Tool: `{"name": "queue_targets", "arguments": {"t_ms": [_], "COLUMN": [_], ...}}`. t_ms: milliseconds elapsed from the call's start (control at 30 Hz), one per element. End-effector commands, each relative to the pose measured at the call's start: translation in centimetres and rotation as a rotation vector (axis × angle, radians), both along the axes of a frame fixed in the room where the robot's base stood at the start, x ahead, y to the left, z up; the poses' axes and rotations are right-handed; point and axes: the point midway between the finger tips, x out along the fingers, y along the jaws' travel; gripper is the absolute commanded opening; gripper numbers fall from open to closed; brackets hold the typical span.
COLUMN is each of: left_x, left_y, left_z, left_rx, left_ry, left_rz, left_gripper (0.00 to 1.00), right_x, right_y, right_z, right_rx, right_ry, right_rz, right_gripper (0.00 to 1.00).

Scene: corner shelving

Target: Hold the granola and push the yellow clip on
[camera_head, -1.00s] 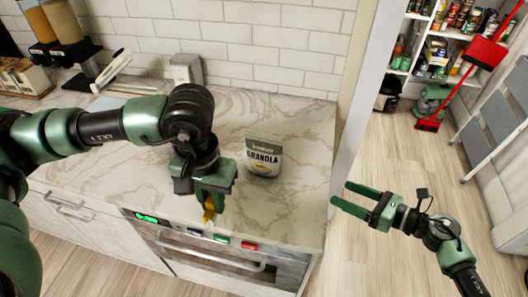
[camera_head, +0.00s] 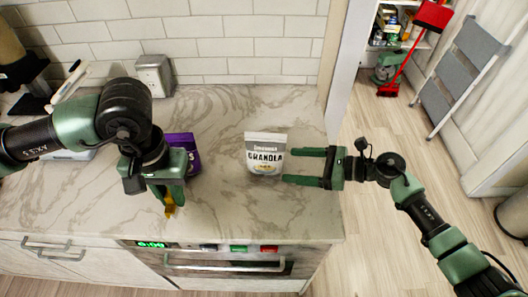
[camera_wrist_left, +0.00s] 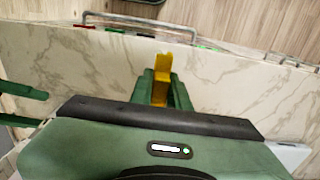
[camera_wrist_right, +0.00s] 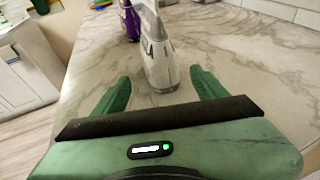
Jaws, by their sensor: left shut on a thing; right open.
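The granola bag (camera_head: 265,153), white and grey, stands upright on the marble counter in the head view. It also shows between the fingers in the right wrist view (camera_wrist_right: 158,55). My right gripper (camera_head: 306,167) is open, its two fingertips pointing at the bag's right side, just short of it. My left gripper (camera_head: 168,197) is shut on the yellow clip (camera_head: 170,209), left of the bag over the counter's front part. The clip sticks out beyond the fingertips in the left wrist view (camera_wrist_left: 161,82).
A purple package (camera_head: 184,148) stands behind my left gripper, partly hidden. A grey box (camera_head: 154,75) is by the tiled wall. The oven front (camera_head: 220,262) lies below the counter edge. The counter (camera_head: 225,195) between left gripper and bag is clear.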

Motion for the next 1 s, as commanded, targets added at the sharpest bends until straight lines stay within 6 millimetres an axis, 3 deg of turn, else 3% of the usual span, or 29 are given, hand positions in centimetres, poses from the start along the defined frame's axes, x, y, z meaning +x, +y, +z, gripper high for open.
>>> {"name": "queue_targets", "arguments": {"t_ms": [267, 500, 967, 1000], "left_x": [0.0, 0.0, 0.0, 0.0], "left_y": [0.0, 0.0, 0.0, 0.0], "left_z": [0.2, -1.7, -2.0, -2.0], "left_rx": [0.000, 0.000, 0.000, 0.000], "left_ry": [0.000, 0.000, 0.000, 0.000], "left_rz": [0.000, 0.000, 0.000, 0.000], "left_gripper": [0.00, 0.00, 0.00, 0.00], "right_x": [1.2, 1.9, 2.2, 2.2], "right_y": [4.1, 6.4, 7.3, 7.3], "right_z": [-1.1, -2.2, -2.3, -2.3], "right_rx": [0.003, 0.001, 0.001, 0.001], "right_ry": [0.000, 0.000, 0.001, 0.001], "right_rz": [0.002, 0.002, 0.000, 0.000], "right_gripper": [0.72, 0.72, 0.72, 0.67]}}
